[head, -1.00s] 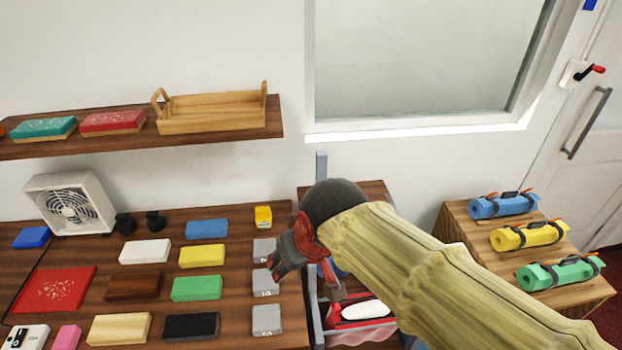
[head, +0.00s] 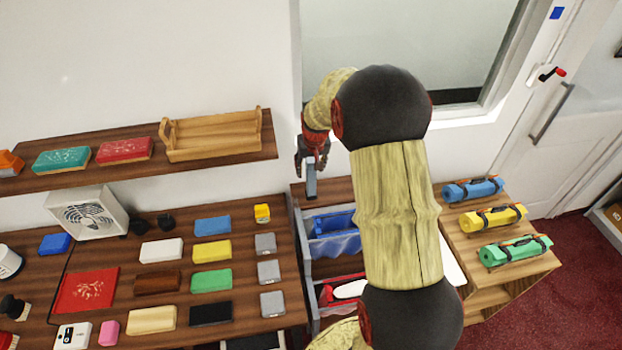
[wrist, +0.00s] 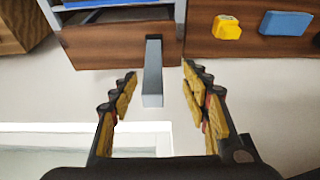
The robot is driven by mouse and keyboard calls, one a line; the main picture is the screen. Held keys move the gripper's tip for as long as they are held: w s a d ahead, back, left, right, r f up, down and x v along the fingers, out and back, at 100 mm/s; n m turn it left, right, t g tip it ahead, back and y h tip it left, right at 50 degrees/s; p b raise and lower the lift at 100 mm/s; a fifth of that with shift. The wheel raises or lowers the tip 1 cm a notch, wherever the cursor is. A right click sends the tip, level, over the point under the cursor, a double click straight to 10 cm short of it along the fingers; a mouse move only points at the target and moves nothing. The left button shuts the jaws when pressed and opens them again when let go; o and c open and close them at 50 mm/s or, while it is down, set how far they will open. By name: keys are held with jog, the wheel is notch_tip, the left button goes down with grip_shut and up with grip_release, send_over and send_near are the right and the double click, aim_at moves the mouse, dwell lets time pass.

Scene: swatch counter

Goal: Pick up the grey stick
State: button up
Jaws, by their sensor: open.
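The grey stick (head: 311,182) stands upright on the brown wooden top behind the bins, near the wall. In the wrist view, the stick (wrist: 153,80) shows its near end between the two fingers, with a gap on each side. My gripper (head: 311,160) is over the stick's upper end in the head view and hides part of it. In the wrist view my gripper (wrist: 160,76) is open, its yellow-padded fingers either side of the stick and not visibly touching it.
A blue bin (head: 338,243) and a red bin (head: 325,293) sit in front of the stick. The counter at left holds coloured blocks, including a yellow one (head: 262,213). A wooden tray (head: 212,137) rests on the wall shelf. Rolled mats (head: 492,217) lie at right.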

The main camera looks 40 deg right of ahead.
aim_at(311, 161)
jog(key=shift+t+h, duration=0.3)
jog(key=shift+t, duration=0.1)
jog(key=w+d, duration=0.3)
jog(key=shift+w+f, duration=0.1)
jog(key=shift+f, duration=0.15)
jog(key=p+x, duration=0.1)
jog(key=x, duration=0.6)
jog(key=shift+w+f, duration=0.1)
jog(key=c, duration=1.1)
grip_shut()
